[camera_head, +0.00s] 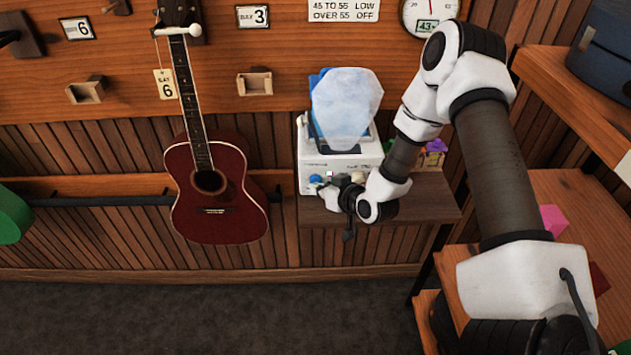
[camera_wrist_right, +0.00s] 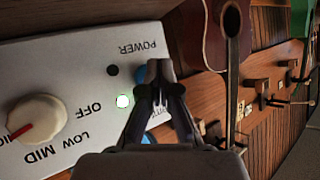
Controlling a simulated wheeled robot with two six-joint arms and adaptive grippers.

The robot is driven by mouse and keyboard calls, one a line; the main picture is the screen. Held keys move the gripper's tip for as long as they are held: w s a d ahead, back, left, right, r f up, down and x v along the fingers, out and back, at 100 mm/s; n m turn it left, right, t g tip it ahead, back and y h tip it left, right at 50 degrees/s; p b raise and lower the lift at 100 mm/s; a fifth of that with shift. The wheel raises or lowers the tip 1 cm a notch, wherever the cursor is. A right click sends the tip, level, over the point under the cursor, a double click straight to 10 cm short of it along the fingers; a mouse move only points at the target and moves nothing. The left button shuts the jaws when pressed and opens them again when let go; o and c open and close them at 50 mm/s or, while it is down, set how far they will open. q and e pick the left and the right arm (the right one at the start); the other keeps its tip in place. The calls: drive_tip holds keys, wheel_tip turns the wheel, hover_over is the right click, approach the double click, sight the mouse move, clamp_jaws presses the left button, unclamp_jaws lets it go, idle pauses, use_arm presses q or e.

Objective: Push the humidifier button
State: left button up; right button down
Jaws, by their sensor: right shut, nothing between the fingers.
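The humidifier (camera_head: 340,167) is a white box on a small wooden shelf, with a blue part and a pale translucent mass on top. Its front has a blue button (camera_head: 316,179) at the left, also partly visible in the right wrist view (camera_wrist_right: 141,76). My right gripper (camera_head: 331,183) is shut and empty at the front panel. In the right wrist view its fingertips (camera_wrist_right: 159,72) overlap the blue button and hide much of it; I cannot tell whether they touch. A green-rimmed light (camera_wrist_right: 124,101) glows beside it. My left gripper is out of view.
A cream dial (camera_wrist_right: 35,119) with a red pointer is on the panel. A gauge (camera_head: 429,15) is on the wall above. Wooden shelving (camera_head: 570,205) stands at right. The floor (camera_head: 200,315) is clear.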

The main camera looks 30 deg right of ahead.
drive_tip(key=shift+s+a, duration=0.35)
drive_tip(key=shift+s, duration=0.2)
drive_tip(key=shift+s, duration=0.1)
drive_tip(key=shift+s+a, duration=0.5)
drive_tip(key=shift+s, duration=0.3)
drive_tip(key=shift+s+a, duration=0.55)
drive_tip(key=shift+s, duration=0.3)
drive_tip(key=shift+s+a, duration=0.5)
drive_tip(key=shift+s, duration=0.3)
